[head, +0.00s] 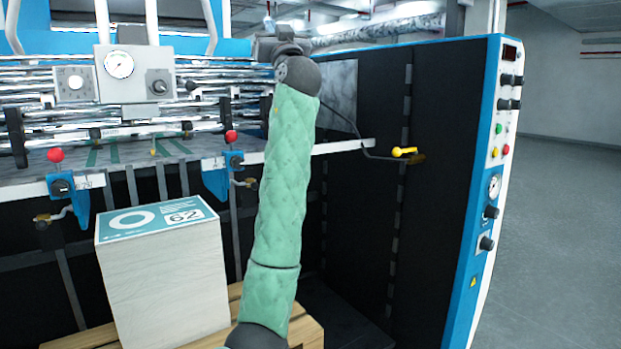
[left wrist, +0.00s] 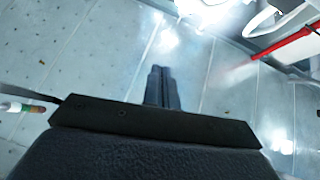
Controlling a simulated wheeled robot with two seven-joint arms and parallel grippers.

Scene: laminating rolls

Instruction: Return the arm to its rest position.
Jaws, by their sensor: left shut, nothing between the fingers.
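My left arm, in a green padded sleeve (head: 282,185), rises from the bottom middle of the head view. It passes in front of the laminating machine. My left gripper (head: 268,22) is at the top of the head view, small and partly hidden by its own wrist. In the left wrist view, the two dark fingers (left wrist: 161,85) lie together, shut and empty, over a pale tiled surface. My right gripper is in neither view.
A stack of paper (head: 165,275) with a teal label stands on a wooden pallet (head: 310,330). The blue-edged control panel (head: 490,190) is to the right. Red-knobbed levers (head: 232,137) and a yellow-ended handle (head: 404,151) stick out. Open floor (head: 560,230) lies at the far right.

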